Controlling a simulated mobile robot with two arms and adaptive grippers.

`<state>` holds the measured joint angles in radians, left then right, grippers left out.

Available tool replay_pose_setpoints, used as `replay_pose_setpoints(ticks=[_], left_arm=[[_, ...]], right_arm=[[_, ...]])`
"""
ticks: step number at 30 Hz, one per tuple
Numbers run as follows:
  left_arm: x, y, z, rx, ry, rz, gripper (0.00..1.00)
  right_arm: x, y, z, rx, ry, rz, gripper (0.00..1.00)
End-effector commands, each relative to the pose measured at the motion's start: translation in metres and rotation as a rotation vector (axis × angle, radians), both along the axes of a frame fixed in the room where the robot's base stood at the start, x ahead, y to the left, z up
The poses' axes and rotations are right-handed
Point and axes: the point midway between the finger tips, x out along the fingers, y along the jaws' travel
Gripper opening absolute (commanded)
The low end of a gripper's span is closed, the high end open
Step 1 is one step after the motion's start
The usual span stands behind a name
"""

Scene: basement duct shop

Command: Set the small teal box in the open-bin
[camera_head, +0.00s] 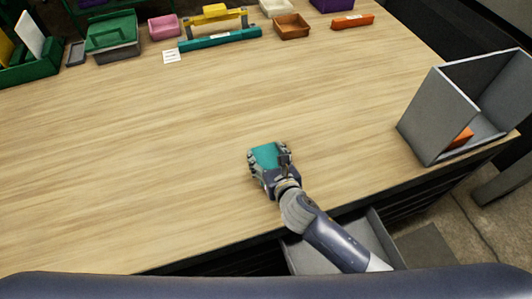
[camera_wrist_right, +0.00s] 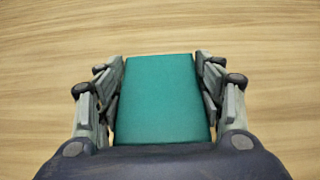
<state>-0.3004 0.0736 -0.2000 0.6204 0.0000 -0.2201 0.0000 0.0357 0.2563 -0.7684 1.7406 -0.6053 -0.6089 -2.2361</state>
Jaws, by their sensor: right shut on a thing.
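The small teal box (camera_head: 266,154) is near the front middle of the wooden table, between the fingers of my right gripper (camera_head: 268,161). In the right wrist view the teal box (camera_wrist_right: 160,100) fills the space between both fingers of my right gripper (camera_wrist_right: 161,92), which is shut on it. Whether the box touches the table or is just above it I cannot tell. The open-bin (camera_head: 437,117) is grey and stands at the right edge of the table, open toward the viewer's right, with an orange thing (camera_head: 461,138) inside. My left gripper is not in view.
Along the back of the table (camera_head: 150,140) are a green container (camera_head: 111,35), a pink box (camera_head: 164,27), a teal and yellow item (camera_head: 220,37), a brown tray (camera_head: 291,26) and an orange block (camera_head: 353,21). An open drawer (camera_head: 375,235) is below the front edge. The table's middle is clear.

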Motion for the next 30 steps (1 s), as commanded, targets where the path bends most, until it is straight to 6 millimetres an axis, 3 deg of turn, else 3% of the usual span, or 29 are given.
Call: replay_pose_setpoints(ticks=[3,6,15,28,29,30], left_arm=[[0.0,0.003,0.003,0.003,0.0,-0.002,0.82],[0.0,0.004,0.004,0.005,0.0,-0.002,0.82],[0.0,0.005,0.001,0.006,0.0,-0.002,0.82],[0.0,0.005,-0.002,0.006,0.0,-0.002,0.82],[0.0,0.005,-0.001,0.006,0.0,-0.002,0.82],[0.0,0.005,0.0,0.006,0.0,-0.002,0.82]], right_arm=[[0.018,0.002,0.0,0.001,-0.003,-0.001,0.33],[0.024,0.002,-0.002,0.0,-0.001,0.0,0.33],[0.025,0.002,-0.034,0.001,0.002,-0.001,0.33],[0.025,0.002,-0.041,-0.001,-0.001,0.0,0.33],[0.025,0.002,-0.041,-0.001,0.0,0.0,0.69],[0.025,0.002,-0.041,-0.001,0.0,0.0,0.78]])
